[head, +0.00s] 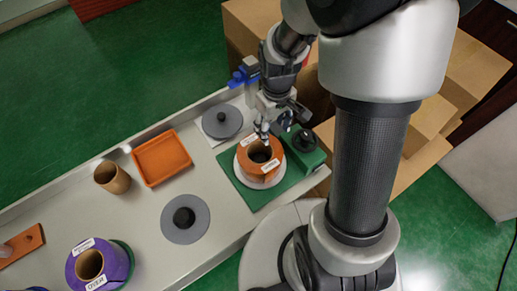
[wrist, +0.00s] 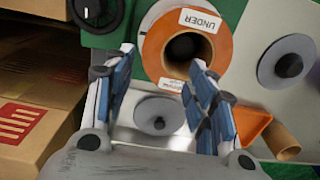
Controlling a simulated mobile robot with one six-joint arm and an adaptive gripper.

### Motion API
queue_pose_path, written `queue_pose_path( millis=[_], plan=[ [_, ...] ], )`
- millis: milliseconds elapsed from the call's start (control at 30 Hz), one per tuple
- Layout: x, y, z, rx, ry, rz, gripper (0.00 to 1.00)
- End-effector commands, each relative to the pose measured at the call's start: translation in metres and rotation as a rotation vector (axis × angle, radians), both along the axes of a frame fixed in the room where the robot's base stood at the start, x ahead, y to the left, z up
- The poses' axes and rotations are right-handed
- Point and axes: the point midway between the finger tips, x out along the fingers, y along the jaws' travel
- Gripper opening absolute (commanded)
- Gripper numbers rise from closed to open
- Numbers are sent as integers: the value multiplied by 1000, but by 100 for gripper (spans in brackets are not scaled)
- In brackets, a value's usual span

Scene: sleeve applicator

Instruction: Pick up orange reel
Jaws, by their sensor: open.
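The orange reel (head: 256,165) stands on a white round plate (head: 241,171) on the green base at the right part of the table. It has a dark central hole and white labels, one reading "UNDER" in the wrist view, where the reel (wrist: 220,48) fills the upper middle. My gripper (head: 264,132) is just above the far edge of the reel in the head view. In the wrist view my gripper (wrist: 166,65) has its blue-padded fingers apart, with the reel's labelled edge between and beyond the tips. I cannot tell whether a fingertip touches the reel.
A green unit with a black knob (head: 305,141) stands right beside the reel. Grey discs with black knobs (head: 184,218) (head: 222,121), an orange tray (head: 161,158), a cardboard tube (head: 112,178) and a purple reel (head: 115,262) lie on the table. Cardboard boxes (head: 255,32) stand behind.

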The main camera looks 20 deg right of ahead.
Motion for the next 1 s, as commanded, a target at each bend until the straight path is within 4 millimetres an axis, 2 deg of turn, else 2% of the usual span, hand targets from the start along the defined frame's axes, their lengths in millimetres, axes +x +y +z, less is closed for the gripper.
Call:
queue_pose_path(
  millis=[33,233,567,833,1000],
  plan=[
    [-1,0,-16,0,4,0,51],
    [-1,0,-53,0,2,-1,51],
    [0,-2,-74,0,-1,-1,51],
    [0,-6,-114,0,2,-2,51],
    [1,-6,-119,0,-2,-1,51]
  ],
)
